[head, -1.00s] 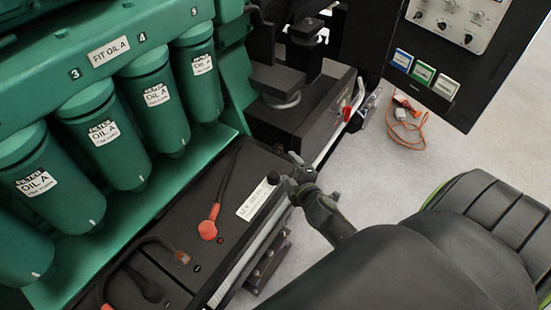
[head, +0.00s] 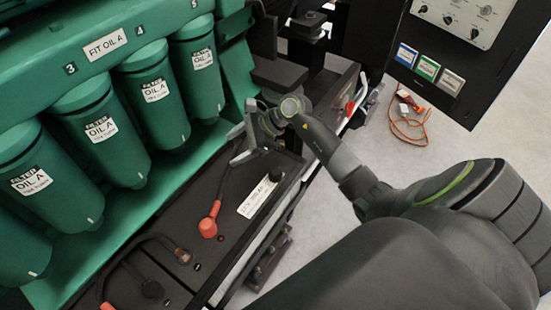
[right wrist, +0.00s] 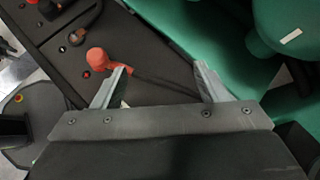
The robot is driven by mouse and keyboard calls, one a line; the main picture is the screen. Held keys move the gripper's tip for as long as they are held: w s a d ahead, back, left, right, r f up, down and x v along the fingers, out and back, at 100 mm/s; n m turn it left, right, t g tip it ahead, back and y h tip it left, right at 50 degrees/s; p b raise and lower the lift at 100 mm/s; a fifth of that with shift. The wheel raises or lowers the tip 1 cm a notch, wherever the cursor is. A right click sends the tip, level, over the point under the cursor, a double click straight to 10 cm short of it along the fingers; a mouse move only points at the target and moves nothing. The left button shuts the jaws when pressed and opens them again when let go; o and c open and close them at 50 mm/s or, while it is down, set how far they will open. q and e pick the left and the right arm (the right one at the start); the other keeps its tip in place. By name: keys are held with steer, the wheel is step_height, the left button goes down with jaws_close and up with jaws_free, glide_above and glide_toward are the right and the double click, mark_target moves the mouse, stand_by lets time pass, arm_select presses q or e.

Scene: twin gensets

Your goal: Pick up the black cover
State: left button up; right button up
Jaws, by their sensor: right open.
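My right gripper (head: 238,145) is open and empty above the far end of the dark battery box (head: 225,262). In the right wrist view its two fingers (right wrist: 158,70) are spread, with a black cable passing below between them. I cannot tell which is the named cover. My left gripper is out of view.
Green oil filters (head: 155,95) stand close on the left. An orange cable (head: 408,128) lies on the clear floor at right.

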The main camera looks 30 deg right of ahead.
steer(key=d+f+n+g+h, duration=0.1)
steer(key=d+n+g+h, duration=0.1)
steer(key=d+h, duration=0.3)
steer(key=n+g+h+b, duration=0.1)
steer(key=g+h+b, duration=0.2)
steer(key=b, duration=0.9)
glide_above(276, 171)
steer(key=f, duration=1)
steer(key=shift+w+f, duration=0.2)
steer(key=shift+f, duration=0.2)
step_height(276, 171, down, 5)
steer(key=b, duration=0.4)
steer(key=shift+s+d+r, duration=0.1)
steer(key=shift+s+r, duration=0.05)
steer(key=shift+r, duration=0.05)
steer(key=shift+f+b, duration=0.3)
steer(key=shift+b, duration=0.05)
steer(key=c, duration=1)
